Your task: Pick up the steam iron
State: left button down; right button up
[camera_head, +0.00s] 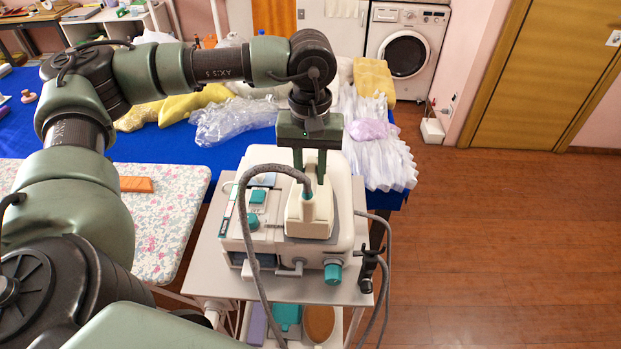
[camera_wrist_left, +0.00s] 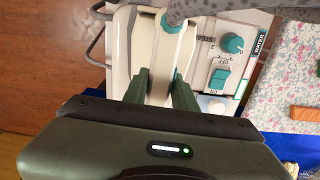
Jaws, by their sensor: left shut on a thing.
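The steam iron (camera_head: 309,212) is cream-white with a teal hose collar. It sits on top of the white steam station (camera_head: 262,165), which stands on a grey cart. A thick grey hose (camera_head: 246,212) arcs from the iron down the station's front. My left gripper (camera_head: 310,178) points down from above and is shut on the iron, with a finger on either side of it. In the left wrist view the iron (camera_wrist_left: 157,60) shows between the green fingers. The iron's underside is hidden, so I cannot tell whether it touches the station. My right gripper is not in view.
A floral ironing board (camera_head: 175,215) with an orange-brown block (camera_head: 136,184) lies left of the grey cart (camera_head: 225,277). A blue table (camera_head: 182,148) with piled garments is behind. The wooden floor at right is clear, except for loose cables (camera_head: 384,275) beside the cart.

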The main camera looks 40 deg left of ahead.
pick_arm(q)
notch_tip(320, 180, up, 20)
jog(key=b, duration=0.1)
jog(key=shift+f+b, duration=0.15)
jog(key=shift+b, duration=0.15)
jog(key=c, duration=1.9)
grip_release()
grip_shut()
jog(key=shift+f, duration=0.1)
